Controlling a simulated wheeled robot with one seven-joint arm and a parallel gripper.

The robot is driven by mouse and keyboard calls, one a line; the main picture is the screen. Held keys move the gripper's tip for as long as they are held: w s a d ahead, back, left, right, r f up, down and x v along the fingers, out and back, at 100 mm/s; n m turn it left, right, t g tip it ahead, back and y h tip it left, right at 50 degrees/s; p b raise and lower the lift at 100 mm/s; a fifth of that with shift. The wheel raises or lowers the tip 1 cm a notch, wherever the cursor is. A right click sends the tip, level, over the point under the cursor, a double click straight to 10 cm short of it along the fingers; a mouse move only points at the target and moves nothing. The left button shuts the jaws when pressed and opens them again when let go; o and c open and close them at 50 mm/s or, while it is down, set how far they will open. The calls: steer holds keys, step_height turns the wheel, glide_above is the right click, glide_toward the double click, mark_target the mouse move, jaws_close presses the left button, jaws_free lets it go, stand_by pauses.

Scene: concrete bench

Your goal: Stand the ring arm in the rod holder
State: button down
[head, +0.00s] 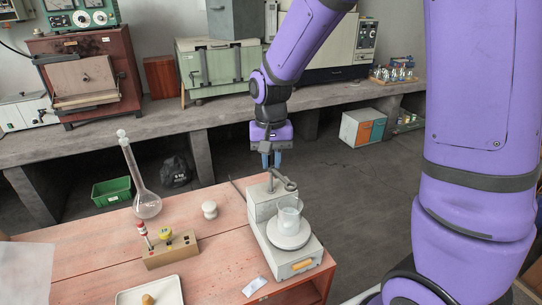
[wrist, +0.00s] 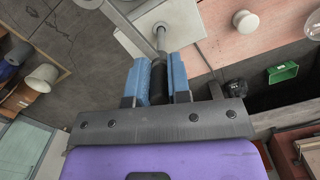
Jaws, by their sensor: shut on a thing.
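The grey ring arm (head: 284,179) has an upright rod and a small ring that reaches to the right. My gripper (head: 271,163) points down above the bench-top instrument. Its blue fingers are shut on the ring arm. In the wrist view, my gripper (wrist: 160,82) has a dark cylindrical part between its fingers, and a grey rod (wrist: 161,40) runs on from it. The rod holder seems to be the grey raised block (head: 260,205) at the back of the instrument. The rod's lower end is over or at this block; I cannot tell whether it is seated.
A glass beaker (head: 290,215) stands on the instrument's round plate (head: 289,237), close to the ring. On the pink bench (head: 215,260) are a tall flask (head: 147,204), a white knobbed piece (head: 209,209), a wooden block (head: 171,251) with tools, and a white tray (head: 150,291).

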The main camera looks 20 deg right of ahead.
steer(key=shift+f, duration=0.6)
steer(key=c, duration=0.6)
jaws_free()
steer(key=shift+r, duration=3.45)
steer(key=shift+r, duration=0.1)
